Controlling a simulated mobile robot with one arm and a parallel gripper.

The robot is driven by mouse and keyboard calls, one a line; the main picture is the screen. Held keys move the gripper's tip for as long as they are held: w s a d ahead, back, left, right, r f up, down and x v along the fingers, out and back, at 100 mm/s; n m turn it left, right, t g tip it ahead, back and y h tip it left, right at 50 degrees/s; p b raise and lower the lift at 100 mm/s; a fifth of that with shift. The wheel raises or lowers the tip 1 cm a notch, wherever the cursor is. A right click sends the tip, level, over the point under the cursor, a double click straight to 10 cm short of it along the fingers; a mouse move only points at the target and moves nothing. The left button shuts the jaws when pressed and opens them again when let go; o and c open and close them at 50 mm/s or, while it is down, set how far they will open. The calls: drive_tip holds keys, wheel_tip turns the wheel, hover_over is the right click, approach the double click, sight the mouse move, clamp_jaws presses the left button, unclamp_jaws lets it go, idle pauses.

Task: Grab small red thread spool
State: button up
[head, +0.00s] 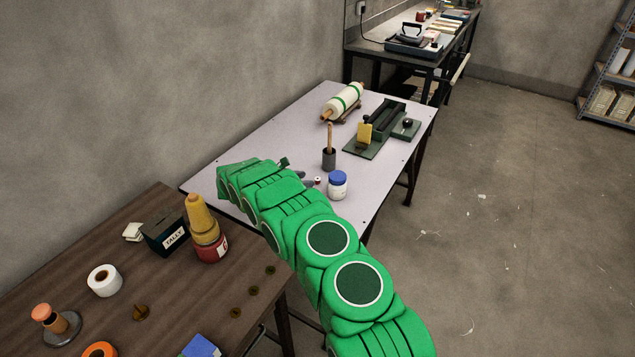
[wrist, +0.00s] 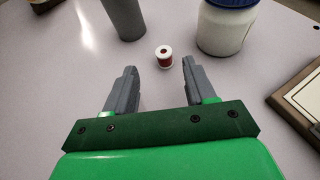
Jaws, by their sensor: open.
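The small red thread spool (wrist: 164,58) stands on the pale table, its white top and red thread showing in the wrist view. In the head view a small bit of the spool (head: 317,181) shows beside my gripper. My gripper (wrist: 160,75) is open and empty, its two grey fingers apart. The spool is just beyond the fingertips, roughly centred between them. In the head view my gripper (head: 308,178) is mostly hidden behind my green arm.
A white jar with a blue lid (wrist: 223,27) stands right of the spool, and a dark grey cup (wrist: 125,18) stands left of it. A framed board (wrist: 302,95) lies at the right. The pale table (head: 245,150) is clear around the spool.

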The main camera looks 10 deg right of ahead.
sight(316, 179)
drive_tip(key=shift+s+x, duration=0.1)
drive_tip(key=shift+x, duration=1.2)
drive_tip(key=shift+s+x, duration=0.15)
drive_tip(key=shift+x, duration=1.1)
drive_tip(key=shift+r, duration=0.1)
clamp_jaws()
